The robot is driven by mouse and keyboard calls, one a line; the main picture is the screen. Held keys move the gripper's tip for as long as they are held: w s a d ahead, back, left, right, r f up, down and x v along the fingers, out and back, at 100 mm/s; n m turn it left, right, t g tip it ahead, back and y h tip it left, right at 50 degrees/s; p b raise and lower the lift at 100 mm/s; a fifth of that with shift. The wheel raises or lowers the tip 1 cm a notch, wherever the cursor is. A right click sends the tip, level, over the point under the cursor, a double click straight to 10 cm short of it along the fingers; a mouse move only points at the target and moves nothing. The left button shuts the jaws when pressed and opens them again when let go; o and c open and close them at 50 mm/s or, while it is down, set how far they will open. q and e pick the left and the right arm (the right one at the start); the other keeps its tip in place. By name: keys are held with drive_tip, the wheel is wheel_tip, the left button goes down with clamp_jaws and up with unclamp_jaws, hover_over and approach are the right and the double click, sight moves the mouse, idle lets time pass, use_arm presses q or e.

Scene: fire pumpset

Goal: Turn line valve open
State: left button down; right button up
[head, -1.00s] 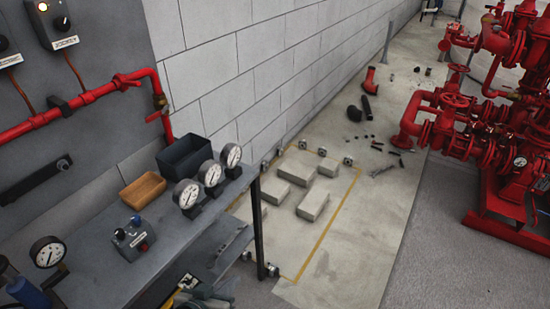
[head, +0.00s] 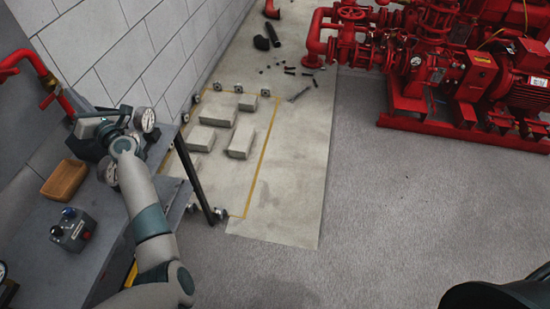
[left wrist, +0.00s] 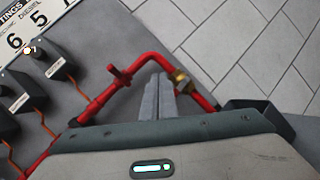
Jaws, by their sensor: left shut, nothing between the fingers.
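A red pipe (head: 38,62) bends down along the wall at the left in the head view. The line valve on it shows as a brass body (left wrist: 182,77) in the left wrist view, with a red handle (head: 48,100) low on the pipe in the head view. My left gripper (head: 80,114) is beside this pipe. Its two fingers (left wrist: 158,80) are together and empty, pointing into the pipe's bend, left of the brass body. Whether they touch the handle cannot be told. My right gripper is out of view.
A dark bin (left wrist: 255,112) is right of the fingers.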

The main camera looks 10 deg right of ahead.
use_arm(q)
wheel_tip(320, 180, down, 7)
drive_tip(key=w+a+n+g, duration=0.1)
drive_tip(key=w+n+g, duration=0.1)
drive_tip(key=n+g, duration=0.8)
drive_tip(key=n, duration=0.3)
drive_tip(key=shift+g, duration=0.3)
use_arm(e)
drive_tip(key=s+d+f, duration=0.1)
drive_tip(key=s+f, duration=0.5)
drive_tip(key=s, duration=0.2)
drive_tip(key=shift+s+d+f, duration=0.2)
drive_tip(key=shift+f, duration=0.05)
use_arm(q)
drive_tip(key=shift+a, duration=0.2)
